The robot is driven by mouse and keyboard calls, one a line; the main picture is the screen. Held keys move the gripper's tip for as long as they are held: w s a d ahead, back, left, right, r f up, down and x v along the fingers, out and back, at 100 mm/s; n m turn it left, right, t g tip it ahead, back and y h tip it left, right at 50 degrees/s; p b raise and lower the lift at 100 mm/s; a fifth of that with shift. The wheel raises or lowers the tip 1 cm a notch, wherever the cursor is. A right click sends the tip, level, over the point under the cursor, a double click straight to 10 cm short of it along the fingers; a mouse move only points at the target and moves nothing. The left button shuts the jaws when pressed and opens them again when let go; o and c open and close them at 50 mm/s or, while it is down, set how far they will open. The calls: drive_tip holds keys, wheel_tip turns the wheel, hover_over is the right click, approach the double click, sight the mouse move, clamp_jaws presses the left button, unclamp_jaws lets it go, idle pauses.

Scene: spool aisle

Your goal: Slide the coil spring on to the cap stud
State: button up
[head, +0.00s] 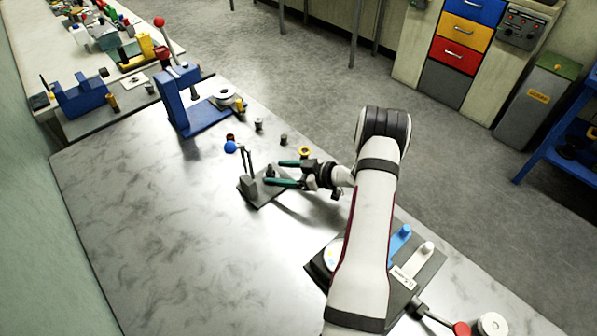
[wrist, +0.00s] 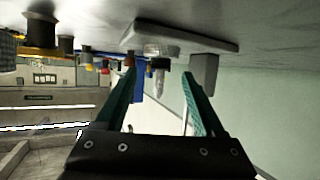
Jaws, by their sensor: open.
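A dark baseplate (head: 264,192) on the table carries a grey block (head: 248,187) and thin upright rods (head: 250,158). The wrist view is upside down; there the plate (wrist: 190,37) holds a silvery ribbed piece (wrist: 160,49), which looks like the coil spring. A dark collar and a narrow silvery tip (wrist: 158,84), perhaps the cap stud, line up with it; I cannot tell whether the spring is around the stud. My gripper (head: 272,173) is open, its green fingers level over the plate's right side. In the wrist view its fingers (wrist: 160,80) lie either side of the tip, apparently empty.
A blue stand (head: 187,105) is farther back. A dark tray (head: 425,273) with parts lies at the front right. The table's left side is clear.

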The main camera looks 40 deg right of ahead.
drive_tip(key=v, duration=1.4)
drive_tip(key=shift+s, duration=0.2)
drive_tip(key=shift+r, duration=0.1)
drive_tip(key=w+d+r+m+h, duration=0.2)
drive_tip(key=w+r+h, duration=0.35)
drive_tip(key=w, duration=0.35)
drive_tip(key=a+r+m+g+h, duration=0.4)
drive_tip(key=a+r+m+h, duration=0.1)
drive_tip(key=r, duration=0.4)
drive_tip(key=s+a+m+g+y, duration=0.1)
drive_tip(key=s+a+g+y, duration=0.2)
drive_tip(key=s+a, duration=0.9)
drive_tip(key=s+a+f+m+g+y, duration=0.1)
drive_tip(key=s+a+g+y, duration=0.3)
drive_tip(key=s+a, duration=0.9)
drive_tip(key=a+m+g, duration=0.1)
drive_tip(key=a, duration=0.6)
drive_tip(key=shift+s+g, duration=0.3)
